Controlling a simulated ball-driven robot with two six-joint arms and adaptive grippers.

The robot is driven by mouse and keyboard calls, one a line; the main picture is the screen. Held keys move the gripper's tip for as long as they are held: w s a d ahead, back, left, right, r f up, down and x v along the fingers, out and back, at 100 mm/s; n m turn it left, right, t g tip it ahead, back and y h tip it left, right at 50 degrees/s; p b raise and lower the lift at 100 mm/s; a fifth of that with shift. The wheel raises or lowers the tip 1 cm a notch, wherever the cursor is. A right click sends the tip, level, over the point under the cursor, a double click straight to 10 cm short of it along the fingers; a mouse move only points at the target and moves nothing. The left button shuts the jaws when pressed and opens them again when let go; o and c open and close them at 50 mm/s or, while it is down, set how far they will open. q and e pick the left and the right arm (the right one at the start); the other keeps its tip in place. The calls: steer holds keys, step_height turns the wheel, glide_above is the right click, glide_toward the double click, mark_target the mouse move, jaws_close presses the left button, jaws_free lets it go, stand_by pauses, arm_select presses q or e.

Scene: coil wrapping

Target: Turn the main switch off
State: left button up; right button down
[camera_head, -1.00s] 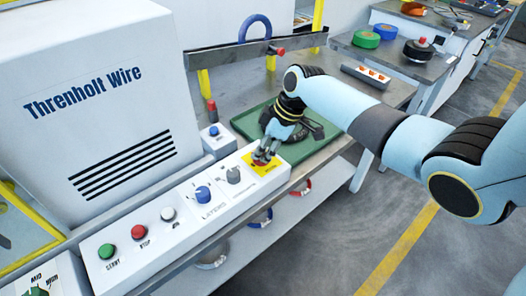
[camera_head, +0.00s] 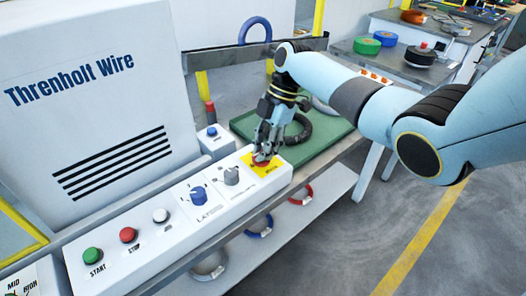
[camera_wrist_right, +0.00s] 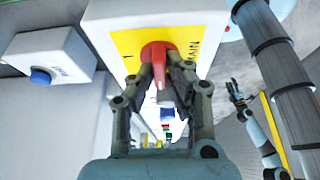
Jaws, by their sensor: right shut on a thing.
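The main switch (camera_head: 262,160) is a red rotary handle on a yellow plate (camera_head: 272,169), at the right end of the white control panel (camera_head: 150,238). My right gripper (camera_head: 264,152) points down over it, its fingers closed around the handle. In the right wrist view the red handle (camera_wrist_right: 158,52) sits between the two fingertips, and the plate (camera_wrist_right: 128,42) reads "MAIN" on one side and "I" on the other. The fingers hide part of the handle. My left gripper (camera_wrist_right: 238,92) shows small in the right wrist view; its opening is unclear.
A green tray (camera_head: 328,152) with a dark coil (camera_head: 300,128) lies behind the switch. The panel also carries a grey knob (camera_head: 231,175), a blue knob (camera_head: 198,195) and several push buttons. A small box with a blue button (camera_head: 212,132) stands close by.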

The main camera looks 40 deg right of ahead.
steer(key=shift+f, duration=0.15)
steer(key=shift+s, duration=0.1)
stand_by(0.3)
steer(key=c, duration=1.3)
jaws_free()
steer(key=shift+c, duration=0.2)
steer(key=v, duration=1.2)
steer(key=shift+w, duration=0.25)
steer(key=shift+a, duration=0.1)
